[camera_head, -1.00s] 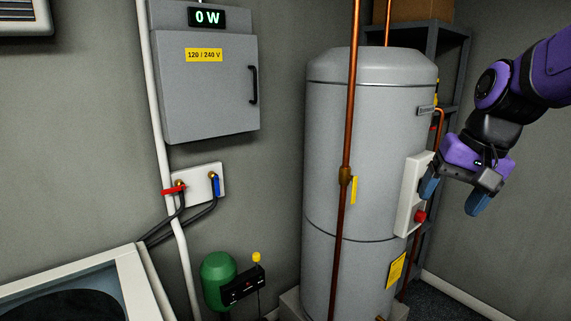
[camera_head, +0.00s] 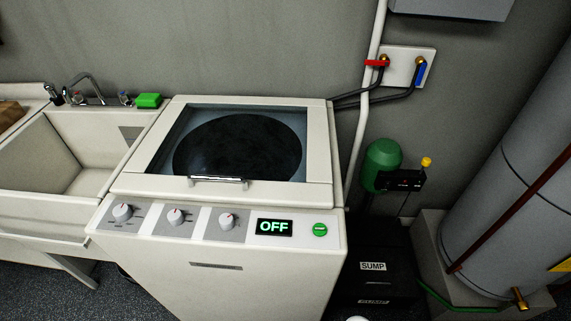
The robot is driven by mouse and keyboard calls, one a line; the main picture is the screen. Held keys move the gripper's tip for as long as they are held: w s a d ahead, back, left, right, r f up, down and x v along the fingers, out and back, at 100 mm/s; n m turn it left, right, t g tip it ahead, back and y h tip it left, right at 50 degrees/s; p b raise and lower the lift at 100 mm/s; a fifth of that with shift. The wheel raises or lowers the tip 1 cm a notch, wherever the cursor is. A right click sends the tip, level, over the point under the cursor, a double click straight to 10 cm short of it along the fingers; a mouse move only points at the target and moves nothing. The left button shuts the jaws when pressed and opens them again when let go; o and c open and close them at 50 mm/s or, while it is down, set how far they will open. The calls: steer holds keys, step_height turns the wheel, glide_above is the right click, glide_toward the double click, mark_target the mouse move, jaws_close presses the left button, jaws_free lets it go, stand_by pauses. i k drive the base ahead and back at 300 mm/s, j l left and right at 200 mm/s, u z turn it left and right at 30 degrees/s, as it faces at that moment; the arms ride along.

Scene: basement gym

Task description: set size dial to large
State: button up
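The white washing machine (camera_head: 210,262) stands in the middle of the view with its glass-topped lid (camera_head: 318,160) shut. Its front panel has three round dials: a left dial (camera_head: 122,212), a middle dial (camera_head: 175,216) and a right dial (camera_head: 226,220). The labels beside them are too small to read, so I cannot tell which is the size dial or where it is set. A display (camera_head: 274,227) reads OFF, and a green button (camera_head: 320,230) is to its right. My gripper is not in view now.
A utility sink (camera_head: 70,150) with a faucet (camera_head: 88,88) and green sponge (camera_head: 148,100) adjoins on the left. At right are hose valves (camera_head: 408,68), a green tank (camera_head: 382,160), a black sump box (camera_head: 375,270) and the grey water heater (camera_head: 520,170). Floor shows at lower left.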

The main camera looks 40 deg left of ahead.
mark_target(227, 222)
steer(key=u, duration=2.1)
